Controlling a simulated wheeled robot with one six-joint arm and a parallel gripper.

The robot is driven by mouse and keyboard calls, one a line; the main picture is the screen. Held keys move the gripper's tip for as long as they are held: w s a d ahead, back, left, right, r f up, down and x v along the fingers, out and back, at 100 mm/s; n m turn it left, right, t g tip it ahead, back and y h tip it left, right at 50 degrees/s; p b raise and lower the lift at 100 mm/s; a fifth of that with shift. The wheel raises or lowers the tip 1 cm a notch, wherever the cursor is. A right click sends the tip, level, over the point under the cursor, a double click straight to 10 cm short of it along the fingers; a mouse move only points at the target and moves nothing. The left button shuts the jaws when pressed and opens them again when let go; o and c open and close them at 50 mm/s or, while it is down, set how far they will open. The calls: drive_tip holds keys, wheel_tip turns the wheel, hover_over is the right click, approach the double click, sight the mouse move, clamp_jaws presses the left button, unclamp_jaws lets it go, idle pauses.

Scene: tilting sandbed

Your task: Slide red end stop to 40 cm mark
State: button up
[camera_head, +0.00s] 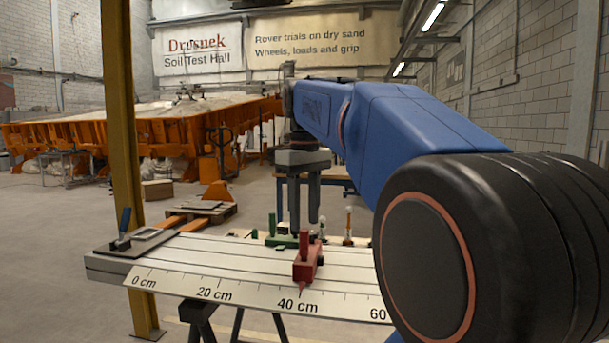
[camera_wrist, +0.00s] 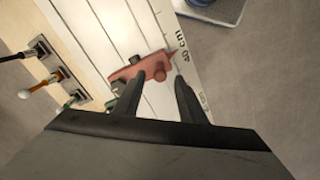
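The red end stop (camera_head: 306,263) sits across the slotted board, with an upright red post on top. Its pointer is at or very near the 40 cm mark (camera_head: 298,305) in the head view. The wrist view shows the red end stop (camera_wrist: 128,73) with its pointer tip beside the 40 cm label (camera_wrist: 182,44). My gripper (camera_head: 304,226) points down with its fingers apart, close to the top of the red post. In the wrist view my gripper (camera_wrist: 155,92) shows a clear gap between its fingers, and nothing is visibly held.
A green stop (camera_head: 280,239) stands on the board just behind the red one. A grey plate with a blue-handled lever (camera_head: 123,235) is at the left end. Small items with coloured tops (camera_head: 348,225) stand behind the board. The slots left of the red stop are clear.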

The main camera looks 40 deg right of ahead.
wheel_tip(320, 180, up, 10)
idle(0.4)
drive_tip(key=shift+f, duration=0.1)
drive_tip(key=s+a+f+t, duration=0.1)
drive_tip(key=s+a+f, duration=0.3)
drive_tip(key=f, duration=0.8)
drive_tip(key=s+a+f+t, duration=0.2)
drive_tip(key=a+f, duration=0.5)
drive_tip(key=f, duration=0.6)
drive_tip(key=s+a+f+t, duration=0.1)
drive_tip(key=s+a+f, duration=0.4)
drive_tip(key=f, duration=0.8)
drive_tip(key=shift+s+a+f+m+t, duration=0.2)
drive_tip(key=shift+s+a+m+t, duration=0.15)
drive_tip(key=shift+a, duration=0.25)
